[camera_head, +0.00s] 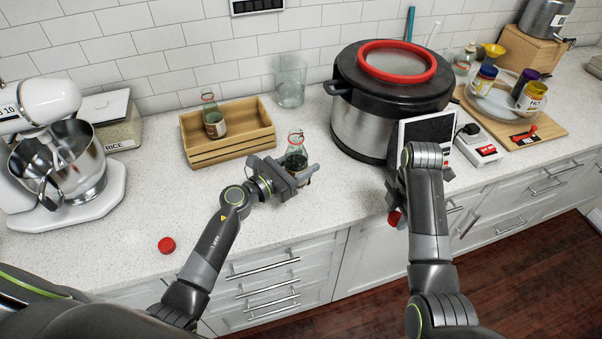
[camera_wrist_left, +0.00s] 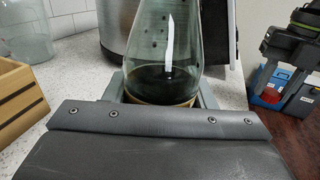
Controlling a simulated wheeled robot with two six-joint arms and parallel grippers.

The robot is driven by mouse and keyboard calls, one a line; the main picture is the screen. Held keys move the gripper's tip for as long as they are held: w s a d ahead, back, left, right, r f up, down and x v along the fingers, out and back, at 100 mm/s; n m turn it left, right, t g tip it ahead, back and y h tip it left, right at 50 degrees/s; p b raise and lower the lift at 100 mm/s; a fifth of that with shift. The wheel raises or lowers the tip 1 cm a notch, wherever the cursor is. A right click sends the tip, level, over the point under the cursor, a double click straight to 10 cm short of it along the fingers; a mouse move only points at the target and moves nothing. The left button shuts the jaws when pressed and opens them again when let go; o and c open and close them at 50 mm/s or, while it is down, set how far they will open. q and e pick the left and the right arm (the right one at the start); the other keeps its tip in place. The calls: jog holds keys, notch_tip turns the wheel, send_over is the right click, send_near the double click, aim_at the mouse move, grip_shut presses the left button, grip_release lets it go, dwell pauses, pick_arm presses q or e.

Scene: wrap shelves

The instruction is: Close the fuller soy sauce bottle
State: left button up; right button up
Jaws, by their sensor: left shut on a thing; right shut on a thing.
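A glass soy sauce bottle (camera_head: 296,158) with dark liquid stands upright at the front of the counter. My left gripper (camera_head: 299,178) is shut around its lower part; the left wrist view shows the bottle (camera_wrist_left: 165,45) between the fingers, with dark liquid low in it. A second bottle (camera_head: 213,122) stands in the wooden crate. My right gripper (camera_head: 392,203) is shut on a red cap (camera_head: 394,218) beyond the counter's front edge, right of the held bottle; the cap also shows in the left wrist view (camera_wrist_left: 270,95). Another red cap (camera_head: 166,245) lies on the counter.
The wooden crate (camera_head: 232,150) is behind and left of the held bottle. A large cooker (camera_head: 365,125) stands behind right, and an empty glass (camera_head: 290,82) stands by the wall. A stand mixer (camera_head: 60,185) is at left. The front-left counter is mostly clear.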

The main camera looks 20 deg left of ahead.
pick_arm(q)
jog(key=shift+f+b, duration=0.5)
jog(key=shift+f, duration=1.3)
pick_arm(e)
jog(key=shift+f, duration=0.55)
pick_arm(q)
jog(key=shift+f, duration=0.2)
pick_arm(e)
jog(key=shift+f, duration=0.2)
pick_arm(q)
jog(key=o, duration=1.5)
pick_arm(e)
jog(key=shift+r, duration=0.1)
pick_arm(q)
jog(key=shift+r, duration=0.15)
pick_arm(e)
jog(key=shift+r, duration=0.1)
